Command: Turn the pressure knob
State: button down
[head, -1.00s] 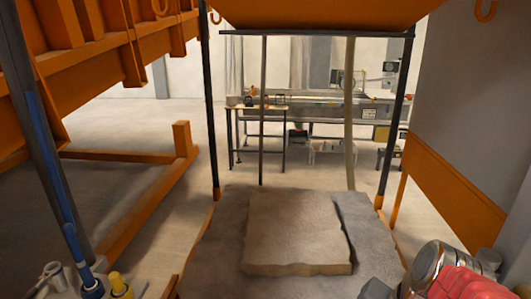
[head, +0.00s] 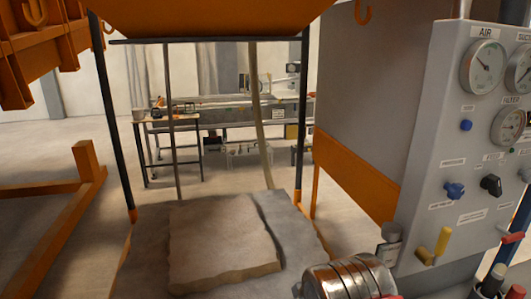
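A grey control panel (head: 425,160) stands at the right in the head view. It carries a blue star-shaped knob (head: 454,190) and, to its right, a black knob (head: 491,185). Their labels are too small to read, so I cannot tell which one is the pressure knob. A gauge marked AIR (head: 483,66) is at the top, and another gauge near the word FILTER (head: 508,127) is below it. A small blue button (head: 466,125) sits above the knobs. My gripper is not in view.
A yellow handle (head: 442,241) and a red-tipped lever (head: 510,237) stick out low on the panel. A ribbed metal cylinder (head: 350,280) is at the bottom. A sandy slab (head: 225,243) lies on the bed under an orange hopper (head: 210,15). Open floor is at left.

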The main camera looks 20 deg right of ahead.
aim_at(456, 191)
jog(key=z, duration=1.8)
